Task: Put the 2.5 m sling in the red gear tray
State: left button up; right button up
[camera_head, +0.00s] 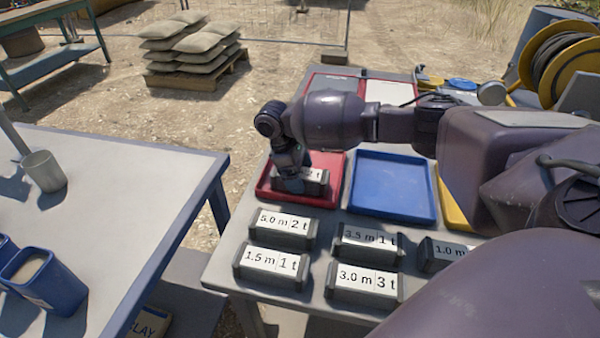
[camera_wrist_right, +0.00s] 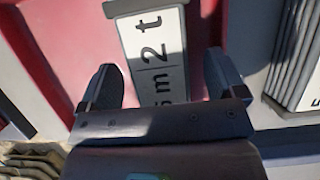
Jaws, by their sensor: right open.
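A dark sling box with a white label (camera_head: 314,176) sits in the red tray (camera_head: 333,162). Its label partly shows in the head view; in the right wrist view the label (camera_wrist_right: 155,50) reads "5 m 2 t", with its start hidden by my gripper. My right gripper (camera_wrist_right: 162,85) is open, with one finger on each side of the label. In the head view the right gripper (camera_head: 289,178) reaches down into the red tray at this box. My left gripper is not in view.
An empty blue tray (camera_head: 393,186) and a yellow tray (camera_head: 452,205) stand right of the red one. In front are several sling boxes, including 5.0 m (camera_head: 283,229), 1.5 m (camera_head: 271,266), 3.5 m (camera_head: 368,244) and 3.0 m (camera_head: 364,287). Another table (camera_head: 130,190) is at left.

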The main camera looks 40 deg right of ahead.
jog(key=p+v, duration=0.1)
jog(key=v, duration=1.1)
jog(key=shift+r+p, duration=0.15)
jog(key=shift+p, duration=0.25)
